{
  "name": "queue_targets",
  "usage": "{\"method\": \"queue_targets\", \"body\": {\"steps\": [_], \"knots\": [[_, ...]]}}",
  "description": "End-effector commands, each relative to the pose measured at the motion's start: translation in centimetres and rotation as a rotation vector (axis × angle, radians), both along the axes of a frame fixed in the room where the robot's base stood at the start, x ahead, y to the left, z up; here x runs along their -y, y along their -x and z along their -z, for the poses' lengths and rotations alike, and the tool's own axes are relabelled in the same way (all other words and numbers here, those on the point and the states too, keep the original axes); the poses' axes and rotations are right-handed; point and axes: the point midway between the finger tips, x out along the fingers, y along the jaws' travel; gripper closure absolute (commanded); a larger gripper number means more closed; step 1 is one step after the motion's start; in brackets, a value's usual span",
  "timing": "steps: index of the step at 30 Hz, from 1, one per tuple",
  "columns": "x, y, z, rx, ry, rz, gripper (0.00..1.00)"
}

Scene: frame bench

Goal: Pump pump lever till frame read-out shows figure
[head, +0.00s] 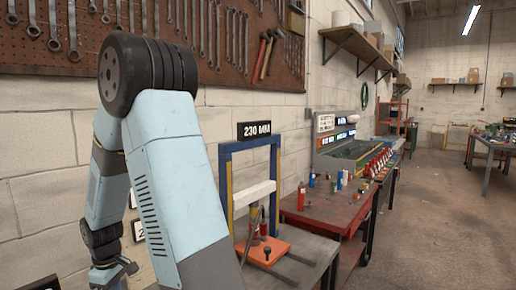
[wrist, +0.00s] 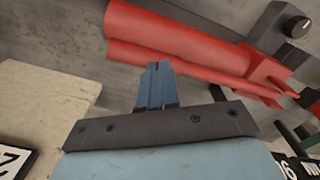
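The blue press frame (head: 226,188) stands on the bench by the wall, with a pale crossbar (head: 254,193) across it. Its black read-out (head: 254,130) on top shows 230 and letters too small to be sure of. A thin dark lever (head: 249,236) leans up beside red parts at the frame's foot; I cannot tell for certain that it is the pump lever. My gripper (head: 110,272) hangs at the lower left, apart from the frame. In the wrist view its blue fingers (wrist: 156,86) are together and empty, with red cylinders (wrist: 175,55) beyond them.
An orange plate (head: 264,249) and grey bars (head: 300,258) lie at the frame's foot. A red bench (head: 325,207) with bottles stands to the right. Wrenches hang on the pegboard (head: 225,70) above. The floor (head: 440,220) at the right is clear.

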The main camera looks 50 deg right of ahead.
Motion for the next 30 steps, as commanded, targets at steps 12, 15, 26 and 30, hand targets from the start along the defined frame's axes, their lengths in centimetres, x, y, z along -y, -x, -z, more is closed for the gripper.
{"method": "queue_targets", "body": {"steps": [12, 15, 26, 30], "knots": [[0.0, 0.0, 1.2, 0.001, 0.000, -0.001, 1.00], [0.0, -0.1, 0.1, 0.002, 0.000, 0.000, 1.00], [0.0, 0.0, -4.0, 0.003, 0.001, -0.001, 1.00], [0.0, 0.0, -5.4, 0.000, 0.001, -0.001, 1.00]]}}
